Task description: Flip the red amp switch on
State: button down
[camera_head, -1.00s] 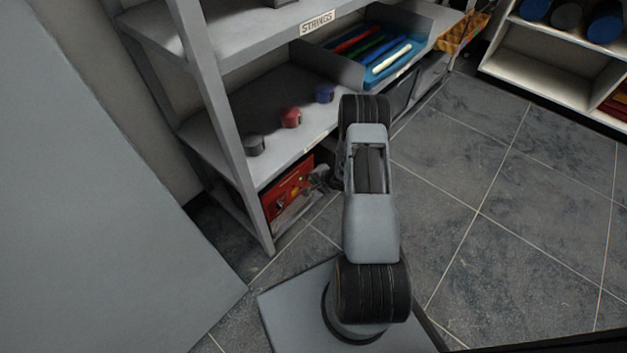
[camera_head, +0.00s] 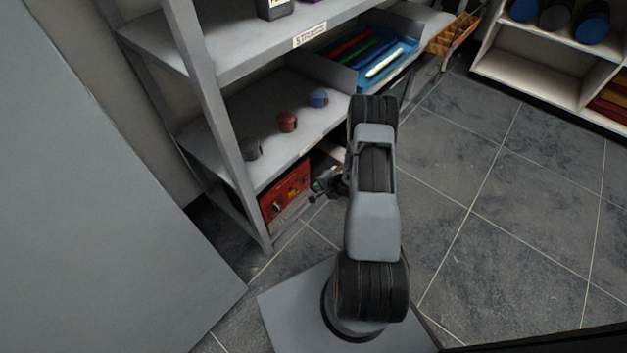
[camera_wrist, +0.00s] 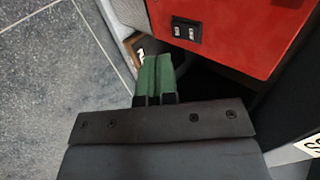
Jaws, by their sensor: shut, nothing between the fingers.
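The red amp (camera_head: 285,190) sits on the lowest level of the grey shelf, left of my arm. In the wrist view the red amp (camera_wrist: 235,35) fills the upper right. A small black switch plate (camera_wrist: 187,30) with two light marks is set in its red face near the left edge. My gripper (camera_wrist: 155,72) has green fingers pressed together with nothing between them. The fingertips show just below and left of the switch plate, apart from it in the picture. In the head view my gripper (camera_head: 328,184) is small and dark, right of the amp. The switch position is unclear.
A shelf board (camera_head: 245,120) above the amp holds grey (camera_head: 250,149), red (camera_head: 287,122) and blue (camera_head: 319,98) round items. A blue tray (camera_head: 385,68) lies further back. A shelf post (camera_head: 225,150) stands left of the amp. Tiled floor is clear to the right.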

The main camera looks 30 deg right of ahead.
jog(key=p+v, duration=0.3)
jog(key=v, duration=0.6)
jog(key=shift+w+r, duration=0.2)
jog(key=shift+r, duration=0.05)
jog(key=shift+a, duration=0.1)
jog(key=f, duration=0.1)
jog(key=s+f+t+b, duration=0.1)
jog(key=f+b, duration=0.1)
jog(key=shift+s+d+t+y, duration=0.25)
jog(key=shift+s+t+y, duration=0.05)
jog(key=shift+t, duration=0.1)
